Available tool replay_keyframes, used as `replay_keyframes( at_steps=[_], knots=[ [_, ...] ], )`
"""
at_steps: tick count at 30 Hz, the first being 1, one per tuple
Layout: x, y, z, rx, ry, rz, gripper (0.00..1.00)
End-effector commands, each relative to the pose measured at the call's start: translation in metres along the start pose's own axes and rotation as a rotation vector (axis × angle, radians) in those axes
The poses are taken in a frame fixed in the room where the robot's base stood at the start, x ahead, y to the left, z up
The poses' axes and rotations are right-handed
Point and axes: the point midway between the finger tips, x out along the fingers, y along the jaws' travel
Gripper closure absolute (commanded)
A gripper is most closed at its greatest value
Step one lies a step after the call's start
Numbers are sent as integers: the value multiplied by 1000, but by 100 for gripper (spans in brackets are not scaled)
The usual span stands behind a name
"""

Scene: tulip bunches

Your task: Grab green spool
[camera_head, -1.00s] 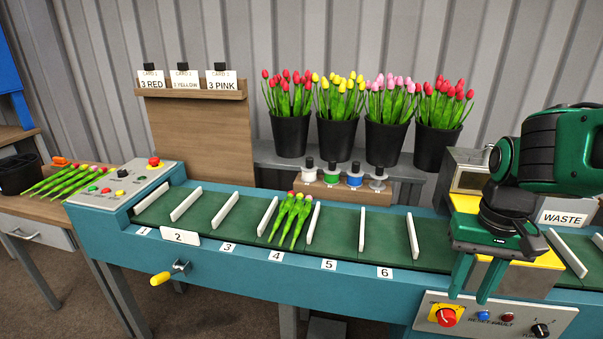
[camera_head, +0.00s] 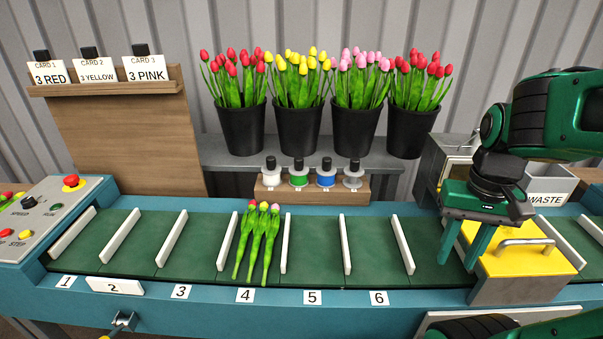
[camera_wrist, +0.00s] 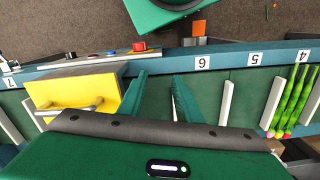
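The green spool (camera_head: 299,178) stands on a small wooden block (camera_head: 335,190) behind the conveyor, between a white spool (camera_head: 270,178) and a blue spool (camera_head: 326,178). Each spool has a black knob on top. My gripper (camera_head: 462,262) is over the conveyor, right of the spools and beside the yellow-topped box (camera_head: 510,258). In the wrist view my gripper (camera_wrist: 160,82) shows its two green fingers apart with nothing between them. The spools do not show clearly in the wrist view.
Three tulips (camera_head: 257,240) lie in slot 4 of the green conveyor (camera_head: 315,250), between white dividers. Black buckets of tulips (camera_head: 300,131) stand on a grey shelf behind the spools. A waste bin (camera_head: 548,184) is at the right. The air above slots 5 and 6 is clear.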

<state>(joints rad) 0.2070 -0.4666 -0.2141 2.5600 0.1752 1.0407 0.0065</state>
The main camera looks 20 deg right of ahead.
Motion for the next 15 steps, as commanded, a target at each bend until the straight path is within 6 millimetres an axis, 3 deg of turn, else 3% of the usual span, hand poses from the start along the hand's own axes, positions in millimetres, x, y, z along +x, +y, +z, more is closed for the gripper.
replay_keyframes(
  at_steps=[4,5,6,9,11,15],
  knots=[
    [0,0,0,0,0,0,69],
    [0,0,0,0,0,0,66],
    [0,0,0,-1,1,0,57],
    [-3,2,4,-30,25,-9,54],
    [-1,-4,-8,-77,47,-14,54],
    [11,-38,-58,-279,142,-47,54]
  ],
)
